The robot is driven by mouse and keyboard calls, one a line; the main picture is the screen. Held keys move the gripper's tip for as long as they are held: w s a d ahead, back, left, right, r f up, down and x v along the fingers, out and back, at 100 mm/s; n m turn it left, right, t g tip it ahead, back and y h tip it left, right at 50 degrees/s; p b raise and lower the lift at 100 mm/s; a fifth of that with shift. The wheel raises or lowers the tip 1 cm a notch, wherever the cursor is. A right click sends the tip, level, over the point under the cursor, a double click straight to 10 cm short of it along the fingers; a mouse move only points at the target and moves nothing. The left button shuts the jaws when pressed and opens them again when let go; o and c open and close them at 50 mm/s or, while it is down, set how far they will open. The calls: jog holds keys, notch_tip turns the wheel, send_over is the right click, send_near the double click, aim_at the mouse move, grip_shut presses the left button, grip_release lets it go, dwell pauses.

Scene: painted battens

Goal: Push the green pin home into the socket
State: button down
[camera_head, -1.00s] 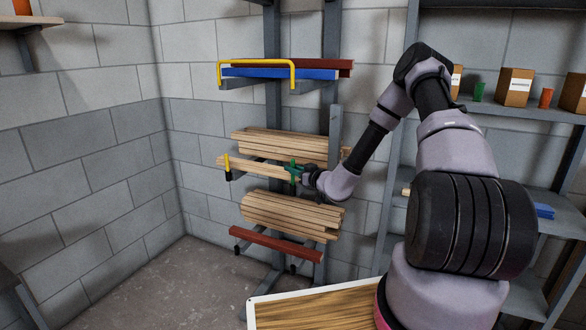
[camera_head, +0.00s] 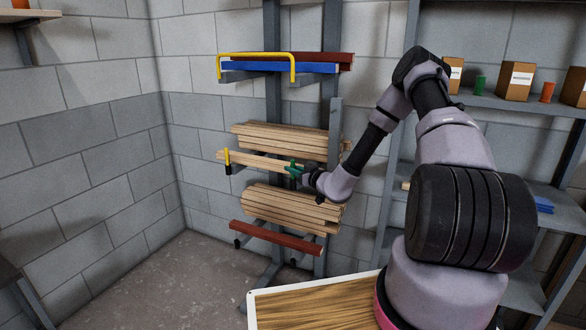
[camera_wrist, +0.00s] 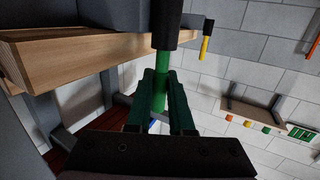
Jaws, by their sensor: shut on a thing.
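The green pin (camera_wrist: 162,68) is between the two dark green fingers of my gripper (camera_wrist: 160,80) in the wrist view, which appears upside down. The pin runs straight into the black socket (camera_wrist: 165,32), and a bare length shows between the fingertips and the socket. In the head view, the green pin (camera_head: 292,165) stands near the end of a rack arm in front of the middle battens. My gripper (camera_head: 298,171) is shut on it from the right. The socket is hard to make out there.
A yellow pin (camera_head: 227,157) stands in a black socket on the neighbouring rack arm. Wooden battens (camera_head: 262,163) lie close behind the green pin, with more stacked below (camera_head: 285,208). A red batten (camera_head: 275,238) lies lowest. The floor at the left is clear.

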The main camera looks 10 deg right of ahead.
jog(key=c, duration=0.7)
grip_release()
jog(key=shift+d, duration=0.1)
jog(key=v, duration=1)
jog(key=shift+s+d, duration=0.15)
jog(key=shift+s, duration=0.2)
